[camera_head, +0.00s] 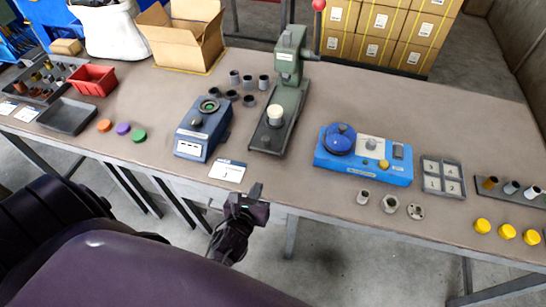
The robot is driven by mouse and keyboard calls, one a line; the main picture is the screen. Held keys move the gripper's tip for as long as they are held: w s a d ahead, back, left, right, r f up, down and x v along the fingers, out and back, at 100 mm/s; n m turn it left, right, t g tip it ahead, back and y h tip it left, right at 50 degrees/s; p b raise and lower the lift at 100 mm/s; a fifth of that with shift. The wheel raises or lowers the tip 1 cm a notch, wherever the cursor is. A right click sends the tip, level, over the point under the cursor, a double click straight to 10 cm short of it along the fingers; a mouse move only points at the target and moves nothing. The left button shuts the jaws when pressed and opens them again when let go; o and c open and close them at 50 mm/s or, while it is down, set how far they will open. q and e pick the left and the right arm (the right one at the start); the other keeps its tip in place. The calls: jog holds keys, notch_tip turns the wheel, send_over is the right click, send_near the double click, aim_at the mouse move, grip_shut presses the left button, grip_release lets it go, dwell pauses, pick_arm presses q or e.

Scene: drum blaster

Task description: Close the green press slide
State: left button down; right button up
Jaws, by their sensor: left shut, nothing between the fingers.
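The green press (287,62) stands upright near the back middle of the table, with a red-balled lever (319,6) at its top right. Its long dark green slide base (291,100) reaches toward the table's front edge. A white round piece (275,112) sits on the slide, out in front of the press column. A small dark knob (265,140) is near the slide's front end. My left gripper (256,192) is shut and empty at the table's front edge, below and apart from the slide. My right gripper is not in view.
A blue-grey device (194,145) stands left of the slide, with several dark cups (248,82) behind it. A white card (227,171) lies between my gripper and the devices. A blue station (363,168) is to the right. An open cardboard box (183,45) stands back left.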

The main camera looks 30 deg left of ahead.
aim_at(281, 124)
pick_arm(q)
jog(key=shift+m, duration=0.4)
jog(key=x, duration=0.4)
jog(key=r+x, duration=0.1)
jog(key=x, duration=0.8)
jog(key=shift+w+a+r+p, duration=0.2)
jog(key=shift+w+a+p, duration=0.15)
jog(key=shift+w, duration=0.25)
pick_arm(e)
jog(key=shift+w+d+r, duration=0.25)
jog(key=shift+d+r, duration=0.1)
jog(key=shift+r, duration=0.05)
pick_arm(q)
jog(key=shift+w, duration=0.1)
